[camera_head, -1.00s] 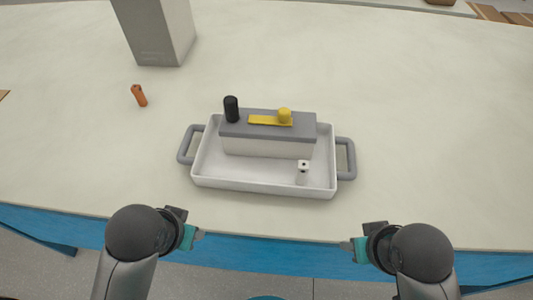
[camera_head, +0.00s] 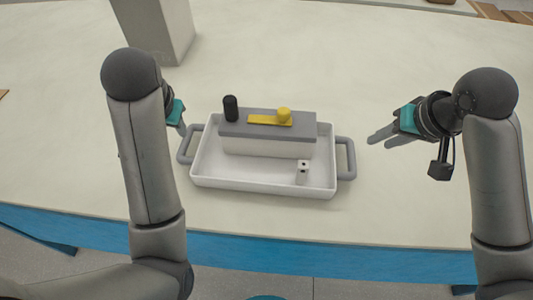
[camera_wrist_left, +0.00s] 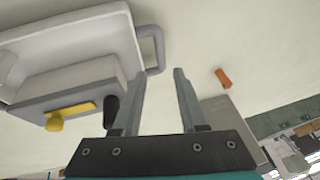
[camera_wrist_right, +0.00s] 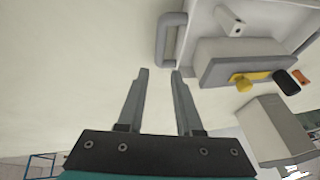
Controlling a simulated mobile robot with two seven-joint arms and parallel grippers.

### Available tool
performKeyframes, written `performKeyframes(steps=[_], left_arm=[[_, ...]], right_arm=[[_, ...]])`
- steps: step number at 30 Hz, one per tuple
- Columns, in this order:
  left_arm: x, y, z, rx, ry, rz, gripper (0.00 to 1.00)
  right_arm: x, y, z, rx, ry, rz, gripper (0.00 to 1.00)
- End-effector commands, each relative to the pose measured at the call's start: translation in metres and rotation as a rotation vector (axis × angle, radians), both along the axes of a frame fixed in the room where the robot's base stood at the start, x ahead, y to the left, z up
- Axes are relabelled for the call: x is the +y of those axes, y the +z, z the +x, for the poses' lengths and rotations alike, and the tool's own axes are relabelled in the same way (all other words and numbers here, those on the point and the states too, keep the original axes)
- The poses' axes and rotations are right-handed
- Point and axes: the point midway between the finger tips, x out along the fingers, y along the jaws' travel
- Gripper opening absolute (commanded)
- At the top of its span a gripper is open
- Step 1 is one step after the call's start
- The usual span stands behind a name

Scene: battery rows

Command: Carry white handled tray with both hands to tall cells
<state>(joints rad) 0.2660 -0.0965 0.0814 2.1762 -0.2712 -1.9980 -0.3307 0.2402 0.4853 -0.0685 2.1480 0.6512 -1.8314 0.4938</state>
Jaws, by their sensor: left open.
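The white tray (camera_head: 255,186) with a grey handle at each end sits on the pale table. It holds a grey-topped block (camera_head: 265,145), a black cylinder (camera_head: 231,107), a yellow strip with a yellow knob (camera_head: 284,115) and a small white cell (camera_head: 303,172). My left gripper (camera_head: 180,130) is open and empty just beyond the left handle (camera_head: 184,146); in the left wrist view that handle (camera_wrist_left: 155,48) lies ahead of its fingertips. My right gripper (camera_head: 378,138) is open and empty, to the right of and apart from the right handle (camera_head: 346,158). It also shows in the right wrist view (camera_wrist_right: 160,71).
A tall grey box (camera_head: 158,30) stands at the back left. A small orange cell (camera_wrist_left: 223,77) lies on the table, hidden behind my left arm in the head view. The table right of the tray is bare. Its blue front edge (camera_head: 330,258) is near.

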Motion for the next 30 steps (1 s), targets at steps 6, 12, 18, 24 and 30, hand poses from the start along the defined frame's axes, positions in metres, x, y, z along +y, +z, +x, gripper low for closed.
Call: performKeyframes(steps=[6,12,18,24,30], left_arm=[[0.000,-0.001,0.000,0.000,-0.001,0.000,0.42],[0.002,-0.005,0.003,-0.005,-0.002,0.007,0.42],[0.004,-0.015,0.008,-0.005,-0.003,0.009,0.42],[0.007,-0.038,0.014,0.006,0.001,0.000,0.42],[0.012,-0.072,0.029,0.005,0.001,-0.001,0.42]], right_arm=[[0.000,-0.001,0.000,0.000,0.001,0.000,0.34],[0.001,-0.006,0.002,0.000,0.000,0.000,0.34],[0.003,-0.017,0.007,0.001,0.000,0.000,0.34],[0.007,-0.038,0.015,0.005,0.000,0.002,0.34],[0.013,-0.071,0.029,0.004,0.001,0.000,0.34]])
